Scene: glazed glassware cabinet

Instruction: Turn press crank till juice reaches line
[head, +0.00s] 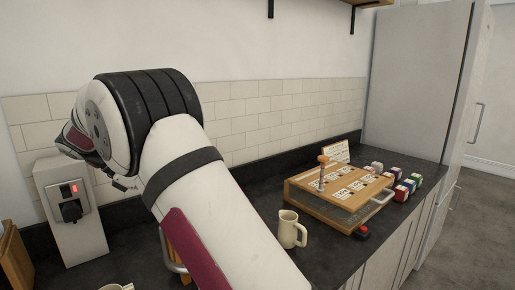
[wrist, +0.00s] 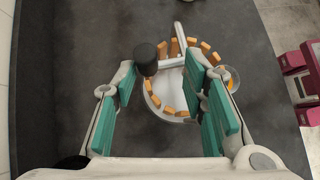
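In the wrist view I look down on the round press, a ring of orange-brown wooden slats (wrist: 155,101) around a pale metal middle. The crank (wrist: 180,60) is a light bar across its top, with an upright black knob (wrist: 146,57). My gripper (wrist: 165,72) is open, its teal-padded fingers wide apart over the press. The knob is between the fingertips, nearer the left one; I see no grip on it. A clear round vessel (wrist: 231,78) is partly hidden behind the right finger. Neither the juice level nor the line can be made out. In the head view my arm hides most of the press.
A cream mug (head: 289,230) stands on the dark counter (head: 262,203), right of my arm. Beyond it are a wooden labelled box (head: 330,202), a red button (head: 362,232) and several coloured blocks (head: 402,191). A grey socket post (head: 72,225) stands at the left.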

